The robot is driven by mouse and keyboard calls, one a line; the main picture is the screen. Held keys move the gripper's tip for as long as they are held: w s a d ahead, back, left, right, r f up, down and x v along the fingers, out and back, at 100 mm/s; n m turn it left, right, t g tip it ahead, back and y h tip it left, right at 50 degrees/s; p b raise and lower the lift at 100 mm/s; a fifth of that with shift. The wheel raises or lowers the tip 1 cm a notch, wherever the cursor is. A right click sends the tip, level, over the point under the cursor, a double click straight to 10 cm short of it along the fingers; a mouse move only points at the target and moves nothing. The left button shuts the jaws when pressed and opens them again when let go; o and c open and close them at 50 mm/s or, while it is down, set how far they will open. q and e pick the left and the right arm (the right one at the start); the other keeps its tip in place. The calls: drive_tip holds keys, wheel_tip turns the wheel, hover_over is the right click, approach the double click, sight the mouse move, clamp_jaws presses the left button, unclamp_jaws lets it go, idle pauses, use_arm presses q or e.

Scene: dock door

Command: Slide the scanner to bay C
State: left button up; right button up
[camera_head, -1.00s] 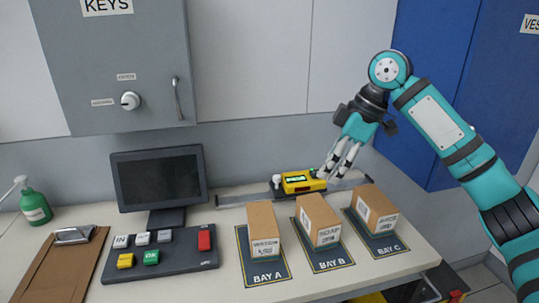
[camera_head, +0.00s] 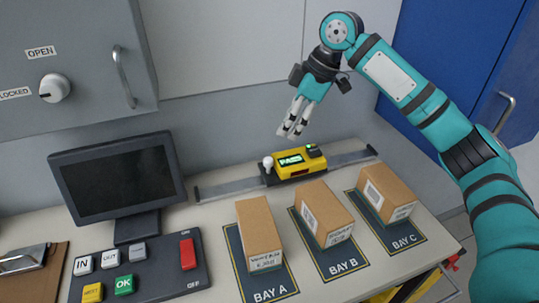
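The yellow scanner (camera_head: 302,165) sits on a grey rail (camera_head: 232,187) along the back of the counter, about halfway along it, roughly behind the bay B box. Its green display reads PASS, and a white ball knob (camera_head: 268,162) stands at its left end. Bay C (camera_head: 403,238) is the rightmost dark mat, with a carton (camera_head: 385,192) on it. My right gripper (camera_head: 290,132) points down above and behind the scanner, apart from it. Its white fingers show a narrow gap with nothing between them. My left gripper is out of view.
Cartons also stand on bay A (camera_head: 270,290) and bay B (camera_head: 342,266), in front of the rail. A monitor (camera_head: 118,180) and a button panel (camera_head: 150,272) are at left. A grey cabinet (camera_head: 75,75) hangs above. The rail's right stretch looks clear.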

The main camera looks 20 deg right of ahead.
sight(269, 159)
drive_tip(key=p+x, duration=0.1)
drive_tip(key=x, duration=1)
drive_tip(key=shift+w+a+f, duration=0.15)
drive_tip(key=shift+w+f, duration=0.1)
drive_tip(key=shift+f, duration=0.1)
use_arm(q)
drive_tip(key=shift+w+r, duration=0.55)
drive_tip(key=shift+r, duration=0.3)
use_arm(e)
drive_tip(key=shift+c, duration=0.2)
clamp_jaws()
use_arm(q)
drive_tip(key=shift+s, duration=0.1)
